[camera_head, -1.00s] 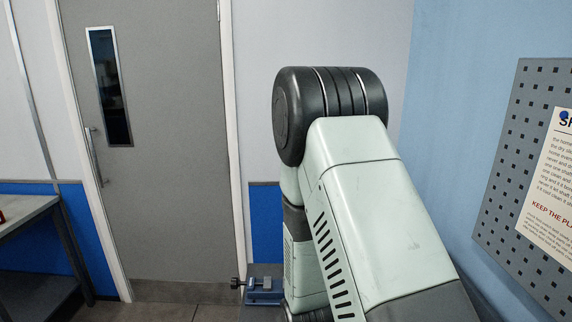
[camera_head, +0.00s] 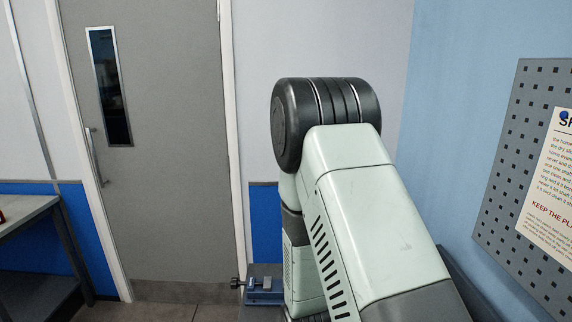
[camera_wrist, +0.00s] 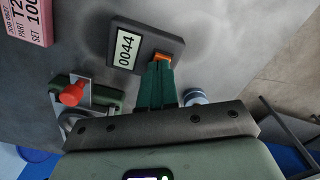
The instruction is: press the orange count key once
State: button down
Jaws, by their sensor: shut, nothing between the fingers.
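In the wrist view, a dark grey counter box (camera_wrist: 117,31) lies on the grey bench top, its pale display (camera_wrist: 127,50) reading 0044. The orange count key (camera_wrist: 162,56) shows at the box's lower right end, partly covered by my fingertips. My gripper (camera_wrist: 160,66) has dark green fingers, shut together and empty. Its tips overlap the near edge of the orange key in the picture; I cannot tell whether they touch it. In the head view my arm hides the gripper, and the counter box is not visible.
In the wrist view, a red knob (camera_wrist: 72,94) on a metal and green fixture stands left of my fingers. A round pale blue-grey piece (camera_wrist: 196,96) is close on the right. A pink card (camera_wrist: 30,19) lies top left. The head view shows a blue vise (camera_head: 264,291).

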jog(key=shift+f, duration=0.4)
jog(key=shift+r, duration=3)
jog(key=shift+r, duration=0.2)
jog(key=w+d+r+m+t, duration=0.1)
jog(key=d+r, duration=0.1)
jog(key=r, duration=0.8)
jog(key=w+d+r+m+t, duration=0.1)
jog(key=r+m+t, duration=0.1)
jog(key=r, duration=0.7)
jog(key=s+d+r+m+t, duration=0.1)
jog(key=s+d+r, duration=0.1)
jog(key=s+r, duration=0.4)
jog(key=s+d+r+m+t, duration=0.1)
jog(key=s+d+r, duration=0.1)
jog(key=s+r, duration=0.3)
notch_tip(320, 180, up, 4)
jog(key=shift+s+d+r+m+t, duration=0.2)
jog(key=shift+s+d+m+t, duration=0.1)
jog(key=shift+s+d, duration=0.1)
